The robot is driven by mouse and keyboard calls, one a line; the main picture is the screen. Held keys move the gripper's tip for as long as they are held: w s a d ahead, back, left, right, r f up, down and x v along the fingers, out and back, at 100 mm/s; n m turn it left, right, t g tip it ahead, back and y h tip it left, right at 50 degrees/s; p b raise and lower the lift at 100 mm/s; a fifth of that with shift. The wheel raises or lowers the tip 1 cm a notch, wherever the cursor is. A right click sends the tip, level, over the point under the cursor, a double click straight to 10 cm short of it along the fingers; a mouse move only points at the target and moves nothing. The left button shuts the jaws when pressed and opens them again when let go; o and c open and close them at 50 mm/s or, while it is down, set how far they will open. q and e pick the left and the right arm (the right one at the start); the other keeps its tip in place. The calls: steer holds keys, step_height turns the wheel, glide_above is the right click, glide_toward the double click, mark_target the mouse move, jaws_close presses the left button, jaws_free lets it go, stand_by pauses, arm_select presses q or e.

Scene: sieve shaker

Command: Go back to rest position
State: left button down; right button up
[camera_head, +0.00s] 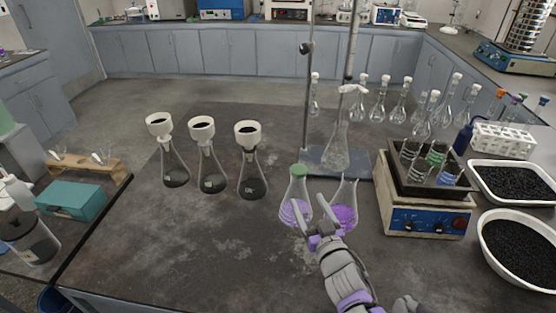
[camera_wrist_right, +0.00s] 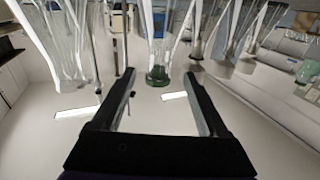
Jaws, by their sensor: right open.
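My right gripper (camera_head: 318,212) reaches in from the bottom of the head view, at the two flasks with purple liquid. In the right wrist view its two black fingers (camera_wrist_right: 159,74) are spread, with nothing clasped between them. A green-stoppered flask (camera_head: 294,212) with purple liquid stands just left of the gripper. An open flask (camera_head: 346,214) with purple liquid stands just right. The fingers overlap both flasks in the head view, and I cannot tell whether they touch. The wrist view appears upside down, with a green stopper (camera_wrist_right: 157,75) beyond the fingertips. My left gripper is not in view.
Several flasks with white funnels (camera_head: 249,134) stand at left on the dark bench (camera_head: 180,250). A stand (camera_head: 318,160) with a flask is behind. At right are a blue-fronted heating device (camera_head: 425,222), a white tube rack (camera_head: 505,137) and trays of black granules (camera_head: 487,208). The front left bench is clear.

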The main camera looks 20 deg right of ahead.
steer(key=s+a+g+p, duration=0.3)
steer(key=s+g+p, duration=0.2)
steer(key=s, duration=0.4)
steer(key=s+a+f+g+p, duration=0.1)
steer(key=s+a+g+p, duration=0.2)
steer(key=s, duration=0.7)
steer(key=g+p, duration=0.2)
steer(key=g, duration=0.2)
steer(key=shift+s+a+f+y, duration=0.2)
steer(key=shift+y, duration=0.2)
